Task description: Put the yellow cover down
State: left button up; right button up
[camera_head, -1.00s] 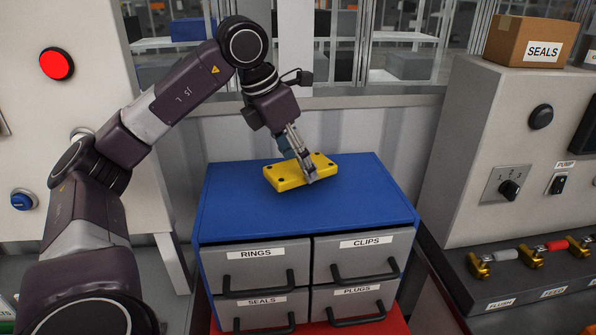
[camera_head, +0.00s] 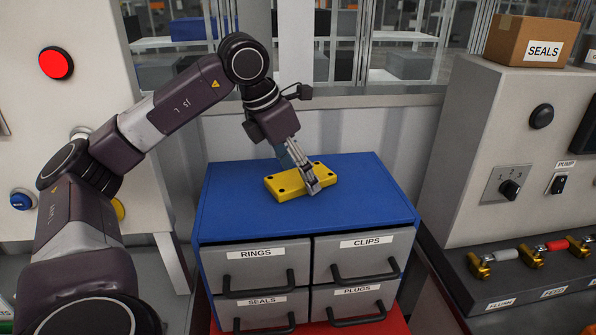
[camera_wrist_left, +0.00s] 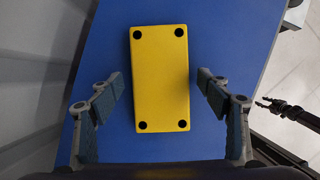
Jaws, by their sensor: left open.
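The yellow cover (camera_head: 291,184), a flat rectangular plate with dark holes at its corners, lies on the blue top of the drawer cabinet (camera_head: 240,215). My left gripper (camera_head: 306,179) points down over it. In the left wrist view, the cover (camera_wrist_left: 160,80) sits between the two open fingers of my left gripper (camera_wrist_left: 160,88), with a visible gap on each side. A dark gripper shape (camera_wrist_left: 285,110) at the right edge of that view looks like my right gripper; its finger opening is too small to judge.
The cabinet has labelled grey drawers (camera_head: 262,268) in front, all shut. Blue top surface is free around the cover. A grey control panel (camera_head: 470,150) with a knob and brass valves stands to the right, and a SEALS box (camera_head: 508,40) sits on it.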

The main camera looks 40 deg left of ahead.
aim_at(286, 181)
pick_arm(q)
jog(key=shift+r, duration=0.3)
jog(key=shift+s+r, duration=0.1)
jog(key=shift+r, duration=0.25)
jog(key=v, duration=0.7)
jog(key=shift+s+r, duration=0.1)
jog(key=p+v, duration=0.1)
jog(key=v, duration=0.2)
jog(key=shift+s+a+r, duration=0.1)
jog(key=shift+s+r, duration=0.15)
jog(key=shift+r, duration=0.05)
